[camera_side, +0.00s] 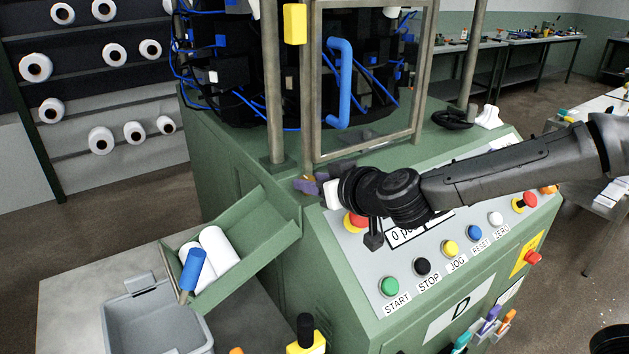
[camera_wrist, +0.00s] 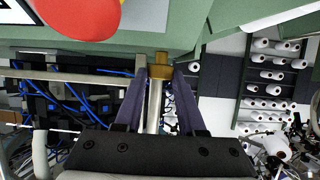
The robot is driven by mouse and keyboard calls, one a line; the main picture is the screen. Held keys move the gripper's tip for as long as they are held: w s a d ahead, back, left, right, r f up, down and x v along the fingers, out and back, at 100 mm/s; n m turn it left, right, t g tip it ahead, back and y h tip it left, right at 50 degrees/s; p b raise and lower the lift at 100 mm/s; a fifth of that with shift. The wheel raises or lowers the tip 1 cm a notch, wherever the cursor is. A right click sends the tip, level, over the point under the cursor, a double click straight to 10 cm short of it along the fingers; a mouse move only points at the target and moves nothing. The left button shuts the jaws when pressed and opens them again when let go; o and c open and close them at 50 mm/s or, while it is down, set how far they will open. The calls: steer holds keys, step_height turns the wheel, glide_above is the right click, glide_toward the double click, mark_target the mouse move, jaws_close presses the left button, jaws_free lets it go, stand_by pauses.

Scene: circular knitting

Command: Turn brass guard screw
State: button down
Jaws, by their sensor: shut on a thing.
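The brass guard screw (camera_wrist: 160,70) shows in the wrist view between the tips of my gripper's two purple fingers, at the edge of the green machine body. My gripper (camera_side: 309,185) is shut on it at the lower left corner of the framed guard (camera_side: 428,60), which has a blue handle (camera_side: 340,85). In the side view my wrist and fingers hide most of the screw. A pale metal post (camera_wrist: 153,108) runs behind the screw between my fingers.
A sloping control panel (camera_side: 345,262) lies under my arm, with a green START button (camera_side: 389,287) and a red stop button (camera_side: 355,222) close to my wrist. A green chute (camera_side: 265,235) with white rolls and a grey bin (camera_side: 150,318) stand left.

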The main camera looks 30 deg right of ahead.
steer(key=c, duration=0.5)
jaws_free()
steer(key=shift+s, duration=0.1)
steer(key=v, duration=1.3)
steer(key=shift+s+r, duration=0.15)
steer(key=shift+s, duration=0.15)
